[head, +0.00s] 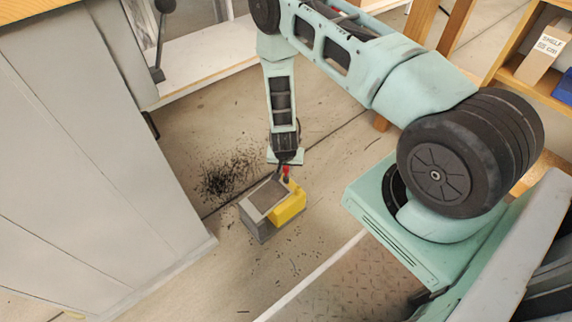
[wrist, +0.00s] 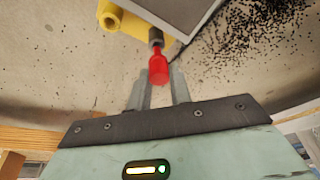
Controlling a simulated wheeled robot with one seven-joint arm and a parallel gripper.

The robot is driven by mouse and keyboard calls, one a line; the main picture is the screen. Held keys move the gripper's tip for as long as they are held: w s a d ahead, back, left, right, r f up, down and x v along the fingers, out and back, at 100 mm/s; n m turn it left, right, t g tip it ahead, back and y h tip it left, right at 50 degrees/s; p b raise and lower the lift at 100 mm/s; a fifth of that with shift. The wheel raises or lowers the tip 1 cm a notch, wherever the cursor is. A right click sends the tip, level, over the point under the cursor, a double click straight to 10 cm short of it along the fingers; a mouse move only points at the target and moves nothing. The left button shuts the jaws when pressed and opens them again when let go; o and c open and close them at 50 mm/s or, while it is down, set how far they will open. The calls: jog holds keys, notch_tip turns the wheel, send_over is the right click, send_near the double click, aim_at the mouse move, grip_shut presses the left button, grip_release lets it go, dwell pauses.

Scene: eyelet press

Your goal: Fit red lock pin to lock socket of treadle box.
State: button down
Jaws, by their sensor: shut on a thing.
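My gripper (head: 287,161) hangs just above the treadle box and is shut on the red lock pin (head: 286,171). In the wrist view the fingertips (wrist: 160,82) hold the pin (wrist: 158,68) by its red end, and its dark grey tip points away from me toward the box. The treadle box (head: 257,222) is grey with a yellow side and stands on the floor; part of it also shows in the wrist view (wrist: 180,12). A round yellow boss (wrist: 110,18) lies left of the pin tip there. I cannot tell whether it is the lock socket, or whether the tip touches the box.
A large grey cabinet (head: 90,150) stands to the left of the box. Dark specks (head: 230,175) are scattered on the floor behind it. A wooden shelf (head: 535,85) with a labelled carton (head: 541,55) is at the right. The floor in front of the box is mostly clear.

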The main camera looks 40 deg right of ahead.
aim_at(286, 168)
jog(key=shift+f+b, duration=0.85)
jog(key=shift+f, duration=0.75)
dwell(0.8)
jog(key=c, duration=1.2)
grip_release()
jog(key=shift+r, duration=0.2)
jog(key=shift+r+p, duration=2.25)
jog(key=shift+r, duration=0.15)
jog(key=shift+a, duration=0.1)
